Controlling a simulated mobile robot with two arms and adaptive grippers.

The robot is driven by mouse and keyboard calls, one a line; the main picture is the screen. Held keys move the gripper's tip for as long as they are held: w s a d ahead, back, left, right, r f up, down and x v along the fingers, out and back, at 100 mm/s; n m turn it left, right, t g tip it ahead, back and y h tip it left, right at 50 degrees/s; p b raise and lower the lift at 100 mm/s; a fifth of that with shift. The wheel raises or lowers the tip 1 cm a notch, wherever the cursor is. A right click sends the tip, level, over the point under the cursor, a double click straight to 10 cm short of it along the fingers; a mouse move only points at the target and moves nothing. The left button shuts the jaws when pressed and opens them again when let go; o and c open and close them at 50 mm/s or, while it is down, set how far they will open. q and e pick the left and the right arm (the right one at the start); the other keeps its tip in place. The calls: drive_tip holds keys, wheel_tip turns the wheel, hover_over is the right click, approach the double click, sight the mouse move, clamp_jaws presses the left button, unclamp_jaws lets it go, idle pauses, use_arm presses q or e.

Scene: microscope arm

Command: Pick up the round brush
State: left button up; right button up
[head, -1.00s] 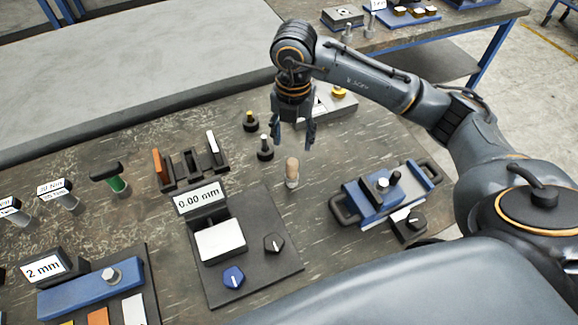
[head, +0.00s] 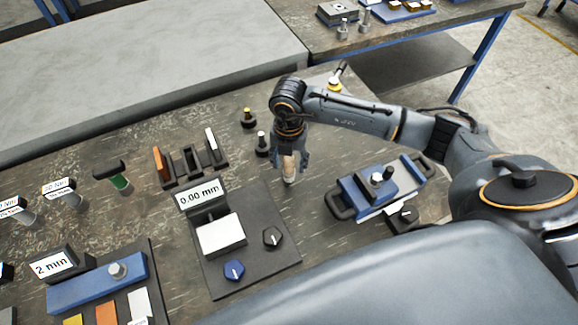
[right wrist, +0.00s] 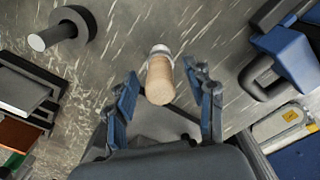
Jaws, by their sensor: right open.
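The round brush (head: 289,167) stands upright on the dark table, with a tan wooden handle on top and a pale lower part. In the right wrist view the brush (right wrist: 160,80) shows between the fingertips, with a gap on each side. My right gripper (head: 290,162) points down over the brush. Its blue-grey fingers, also in the right wrist view (right wrist: 166,88), are open and straddle the handle without visible contact. My left gripper is not in view.
A black-based stand (head: 262,146) with a pale post is just left of my right gripper. A 0.00 mm gauge panel (head: 270,270) lies in front, and a blue device with black handles (head: 345,205) is to the right. Bare table shows around the brush.

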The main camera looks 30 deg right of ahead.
drive_tip(key=c, duration=0.5)
clamp_jaws()
drive_tip(key=shift+r, duration=0.1)
drive_tip(key=shift+r+b, duration=0.45)
drive_tip(key=shift+r, duration=0.1)
drive_tip(key=s+a+r+b, duration=0.2)
drive_tip(key=s+r+b, duration=0.1)
drive_tip(key=s+r, duration=0.8)
drive_tip(key=s, duration=0.3)
drive_tip(key=shift+a+r+b, duration=0.2)
drive_tip(key=shift+r+b, duration=0.1)
drive_tip(key=shift+r, duration=0.1)
